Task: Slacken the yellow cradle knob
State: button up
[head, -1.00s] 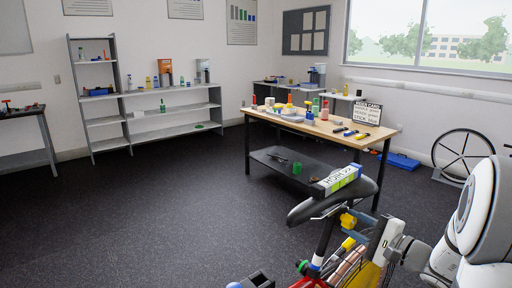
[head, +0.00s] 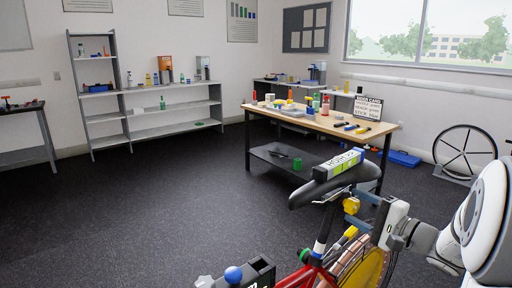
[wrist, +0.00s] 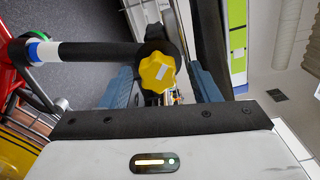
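The yellow cradle knob (head: 351,206) is a lobed knob below the saddle (head: 310,192) of the ergometer. In the wrist view the knob (wrist: 157,72) faces me, with a pale mark on its face. My gripper (head: 358,209) is open, with its blue fingers on either side of the knob. In the wrist view one finger is left of the knob and the other right of it, with a gap showing on the right. I cannot tell whether the left finger touches it.
A white, green and black box (head: 338,163) lies on the saddle just above my gripper. The red bike frame (head: 308,275) and a yellow-faced wheel (head: 365,270) are below. A wooden workbench (head: 320,122) stands behind. The floor at left is clear.

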dwell(0.4)
jog(key=shift+s+d+f, duration=0.1)
jog(key=shift+s+d, duration=0.25)
jog(key=shift+s, duration=0.05)
jog(key=b+v, duration=0.1)
jog(key=v, duration=0.5)
jog(key=shift+b, duration=0.35)
